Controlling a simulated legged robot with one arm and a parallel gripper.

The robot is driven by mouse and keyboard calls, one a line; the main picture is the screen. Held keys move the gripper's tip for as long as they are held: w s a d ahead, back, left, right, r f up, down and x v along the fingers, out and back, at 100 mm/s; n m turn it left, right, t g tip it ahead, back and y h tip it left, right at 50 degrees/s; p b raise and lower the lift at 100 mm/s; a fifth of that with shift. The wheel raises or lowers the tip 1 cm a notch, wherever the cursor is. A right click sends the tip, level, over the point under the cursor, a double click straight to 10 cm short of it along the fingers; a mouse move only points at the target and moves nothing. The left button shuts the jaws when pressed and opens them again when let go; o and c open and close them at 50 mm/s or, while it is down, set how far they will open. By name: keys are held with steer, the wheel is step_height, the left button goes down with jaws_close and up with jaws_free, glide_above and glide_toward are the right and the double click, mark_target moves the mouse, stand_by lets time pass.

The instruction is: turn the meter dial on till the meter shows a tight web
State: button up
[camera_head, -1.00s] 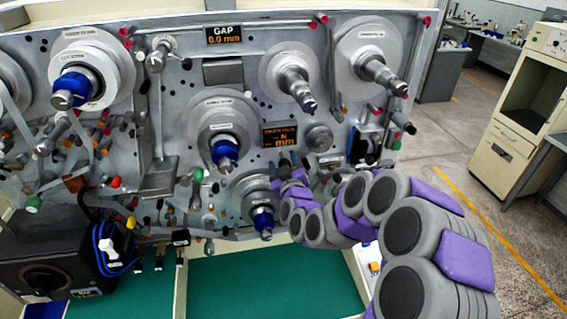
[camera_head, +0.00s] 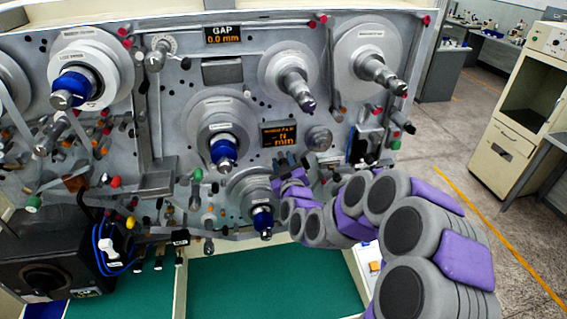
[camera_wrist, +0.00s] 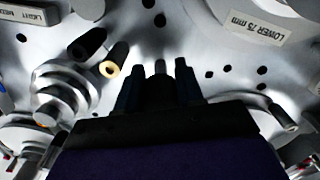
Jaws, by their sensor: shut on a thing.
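The meter (camera_head: 280,134) is a small black display with orange characters on the grey machine panel. Its top line is too small to read; "N" and "mm" show below, with no clear figures. My gripper (camera_head: 284,167) is at the panel just below the meter.
A second display (camera_head: 223,34) reads "GAP 0.0 mm". Blue-tipped spindles (camera_head: 223,150) and grey spindles (camera_head: 295,83) stick out around my gripper. In the wrist view a dark peg and a brass-ended peg (camera_wrist: 110,68) stand close left of the fingers. Open floor lies at the right.

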steer(key=shift+f+m+b, duration=0.25)
steer(key=shift+m+b, duration=0.25)
steer(key=shift+b, duration=0.1)
steer(key=m+b, duration=0.3)
steer(key=shift+s+a+f+m, duration=0.1)
steer(key=shift+m, duration=0.2)
steer(key=shift+m+b, duration=1.35)
steer(key=shift+m, duration=0.15)
steer(key=o, duration=1)
steer(key=shift+r, duration=0.2)
steer(key=shift+s, duration=0.1)
